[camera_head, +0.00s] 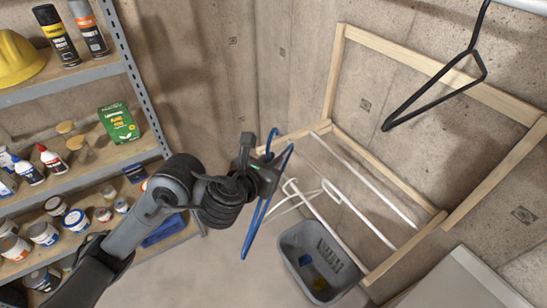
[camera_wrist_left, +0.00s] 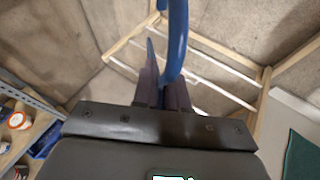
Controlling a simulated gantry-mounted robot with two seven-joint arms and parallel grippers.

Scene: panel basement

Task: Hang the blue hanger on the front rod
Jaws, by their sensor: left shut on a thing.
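The blue hanger (camera_head: 252,232) is in my left gripper (camera_head: 268,172), near the middle of the head view. It is tilted, with one end up by the gripper and a long part slanting down to the left. In the left wrist view the blue hanger (camera_wrist_left: 178,40) passes between the two dark fingers (camera_wrist_left: 163,92), which are shut on it. The wooden rack (camera_head: 385,172) with white rods (camera_head: 372,180) is to the right of the gripper. The hanger is apart from the rods as far as I can see. I cannot tell which rod is the front one. My right gripper is not shown.
A black hanger (camera_head: 431,98) hangs at the upper right. White hanger-like wire (camera_head: 283,207) shows near the rods. A grey bin (camera_head: 296,262) stands below the rack. Metal shelves with cans and bottles (camera_head: 140,60) are at left. A pale surface (camera_head: 465,285) is at lower right.

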